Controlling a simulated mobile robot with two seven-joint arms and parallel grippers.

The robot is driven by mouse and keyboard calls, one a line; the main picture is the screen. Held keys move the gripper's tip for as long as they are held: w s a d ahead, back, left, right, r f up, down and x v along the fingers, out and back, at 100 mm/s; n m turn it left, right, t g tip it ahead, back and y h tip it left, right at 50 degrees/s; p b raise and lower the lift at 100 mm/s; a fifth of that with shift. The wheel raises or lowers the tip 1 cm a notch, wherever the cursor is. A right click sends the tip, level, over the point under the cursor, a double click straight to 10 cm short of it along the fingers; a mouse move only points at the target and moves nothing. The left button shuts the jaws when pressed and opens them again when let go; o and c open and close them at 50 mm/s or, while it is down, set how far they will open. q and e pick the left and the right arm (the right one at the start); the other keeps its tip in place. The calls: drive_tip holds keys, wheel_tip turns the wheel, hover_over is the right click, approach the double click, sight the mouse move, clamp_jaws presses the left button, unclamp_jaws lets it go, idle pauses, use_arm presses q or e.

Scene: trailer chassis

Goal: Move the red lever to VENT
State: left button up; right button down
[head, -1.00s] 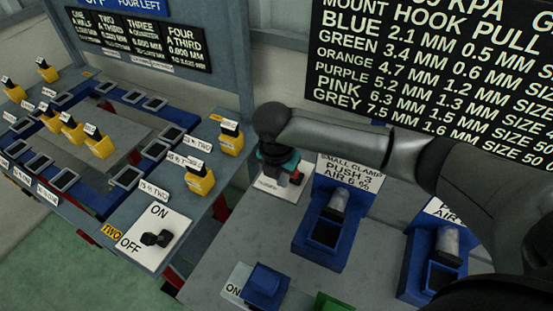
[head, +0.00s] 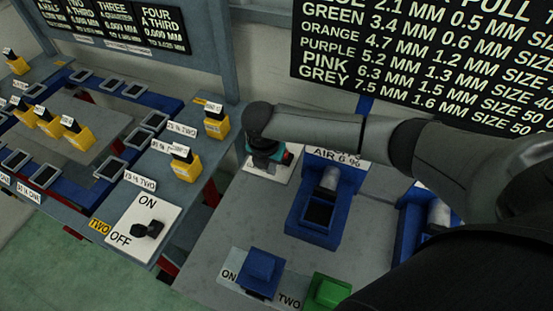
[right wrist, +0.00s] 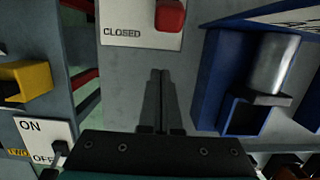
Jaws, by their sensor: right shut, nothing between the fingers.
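The red lever (right wrist: 170,16) shows as a red knob at the top edge of the right wrist view. It stands on a white plate (right wrist: 122,42) marked CLOSED; no VENT mark is visible. My right gripper (right wrist: 160,73) is shut and empty, its fingertips below the knob in that view and seemingly apart from it. In the head view my right wrist hides most of the lever, and part of the white plate (head: 279,174) shows beneath. My left gripper is not in view.
A blue clamp (head: 318,212) with a grey cylinder stands right of the plate. A black switch (head: 148,230) on an ON/OFF plate is at left. Blue (head: 262,270) and green (head: 326,291) blocks sit in front. The grey bench top between them is clear.

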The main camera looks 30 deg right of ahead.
drive_tip(key=f, duration=0.3)
drive_tip(key=shift+w+d+f, duration=0.15)
drive_tip(key=shift+d, duration=0.05)
drive_tip(key=shift+w+d+r, duration=0.8)
drive_tip(key=shift+w+d, duration=0.2)
drive_tip(key=shift+d, duration=0.1)
drive_tip(key=shift+w+d+r, duration=0.2)
drive_tip(key=shift+d, duration=0.05)
drive_tip(key=shift+d, duration=0.1)
